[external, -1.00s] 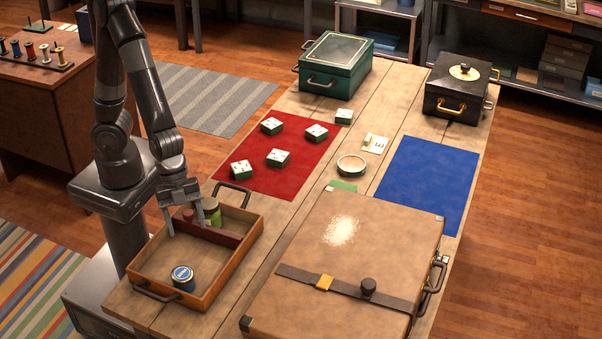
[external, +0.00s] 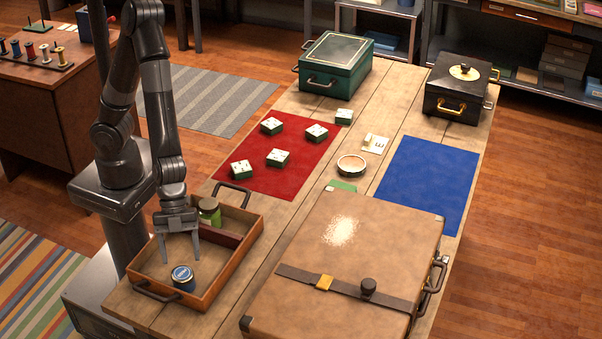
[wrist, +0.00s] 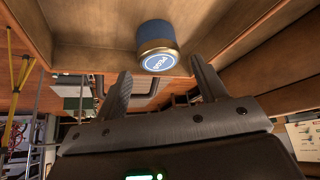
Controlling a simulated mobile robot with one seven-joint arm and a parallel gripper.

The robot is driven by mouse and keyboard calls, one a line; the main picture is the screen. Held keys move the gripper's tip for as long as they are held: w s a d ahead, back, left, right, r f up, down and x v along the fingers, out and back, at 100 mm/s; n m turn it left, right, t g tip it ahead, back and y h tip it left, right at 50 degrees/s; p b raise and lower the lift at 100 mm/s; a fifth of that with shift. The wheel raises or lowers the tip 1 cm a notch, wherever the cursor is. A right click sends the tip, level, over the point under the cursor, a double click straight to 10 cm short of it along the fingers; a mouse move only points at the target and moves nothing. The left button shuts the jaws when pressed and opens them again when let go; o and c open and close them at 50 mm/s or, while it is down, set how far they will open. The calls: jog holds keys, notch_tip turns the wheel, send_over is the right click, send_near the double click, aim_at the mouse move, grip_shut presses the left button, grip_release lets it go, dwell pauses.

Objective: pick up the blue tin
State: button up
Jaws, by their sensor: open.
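The blue tin (external: 183,278) stands in the front part of the wooden tray (external: 207,291). It has a gold-coloured rim and a blue lid with white lettering and a white ring. My gripper (external: 180,259) is open and empty, pointing down over the tray just behind the tin. In the wrist view the tin (wrist: 156,38) shows past the tips of my open gripper (wrist: 160,70), roughly centred between the two fingers. The tin does not appear to be between the fingers; a clear gap shows.
A divider (external: 221,236) crosses the tray, with a green jar (external: 209,211) behind it. The tray walls stand close around the tin. A large brown case (external: 345,265) lies to the right. A red mat (external: 290,150) with several small boxes lies further back.

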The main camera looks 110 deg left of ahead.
aim_at(182, 270)
jog(key=shift+x, duration=3.35)
jog(key=shift+s+d, duration=0.1)
jog(key=shift+c, duration=0.2)
jog(key=c, duration=0.8)
